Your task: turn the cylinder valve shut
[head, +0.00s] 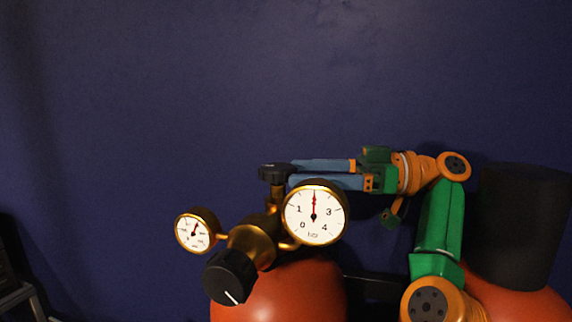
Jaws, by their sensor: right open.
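The cylinder valve's black handwheel (276,171) sits on top of a brass stem, above an orange-red cylinder (280,291). My right gripper (296,172) reaches in from the right with its blue fingers level. Its fingertips are at the right side of the handwheel, one finger higher in the picture than the other. The fingers are apart. I cannot tell whether they touch the wheel. The large gauge (314,214) hides part of the lower finger's surroundings. My left gripper is not in view.
A brass regulator (252,243) carries a small gauge (196,231) and a black knob (230,278) in front of the valve. A second orange-red cylinder (525,303) with a black cap (521,225) stands at the right. A plain blue wall (280,80) is behind; the space above is clear.

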